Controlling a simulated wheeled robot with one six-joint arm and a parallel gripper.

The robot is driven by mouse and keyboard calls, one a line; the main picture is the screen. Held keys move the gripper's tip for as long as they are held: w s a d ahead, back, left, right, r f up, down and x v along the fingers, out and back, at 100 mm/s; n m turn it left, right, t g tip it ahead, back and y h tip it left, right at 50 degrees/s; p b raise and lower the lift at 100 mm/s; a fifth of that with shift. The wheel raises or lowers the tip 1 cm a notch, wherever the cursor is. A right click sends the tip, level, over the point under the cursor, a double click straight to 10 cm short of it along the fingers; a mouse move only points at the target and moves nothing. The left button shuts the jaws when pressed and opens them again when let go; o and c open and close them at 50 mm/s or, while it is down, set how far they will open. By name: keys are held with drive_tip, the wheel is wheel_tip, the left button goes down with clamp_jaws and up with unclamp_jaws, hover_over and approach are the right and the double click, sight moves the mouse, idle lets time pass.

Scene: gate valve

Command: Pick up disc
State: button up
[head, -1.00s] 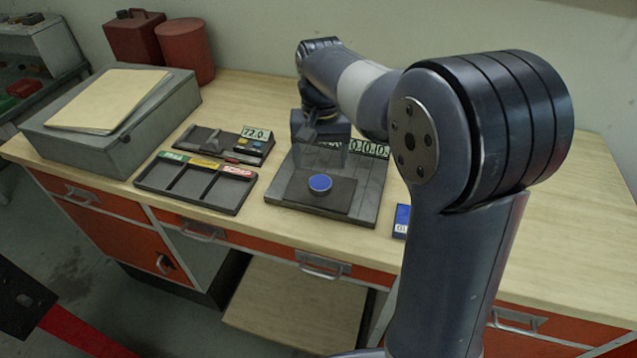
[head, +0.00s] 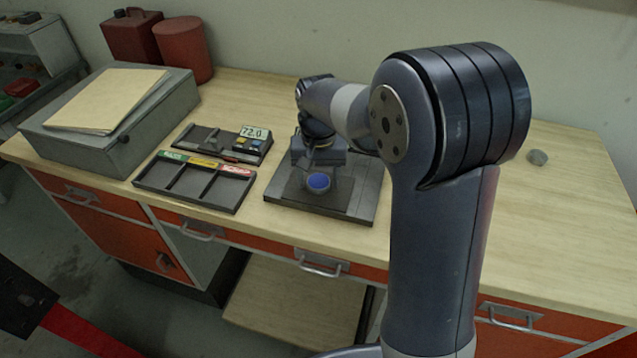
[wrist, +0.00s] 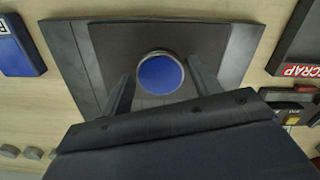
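The disc (head: 318,182) is round and blue with a silver rim. It rests flat on the dark plate (head: 362,205) of a scale-like device on the bench. In the wrist view the disc (wrist: 160,76) lies between the two fingers of my gripper (wrist: 161,68), with a visible gap on each side. My gripper (head: 318,176) is open, pointing down at the disc. The fingers do not appear to touch it. Their exact height over the plate is hard to tell.
A tray with three compartments (head: 215,199), labelled green, yellow and red, stands left of the plate. Behind it is a gauge reading 72.0 (head: 252,140). A grey case (head: 70,140) stands farther left. A blue box (wrist: 18,48) and small grey discs (wrist: 33,153) lie on the bench.

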drive_tip(key=c, duration=1)
drive_tip(key=shift+o, duration=0.2)
drive_tip(key=shift+r, duration=0.1)
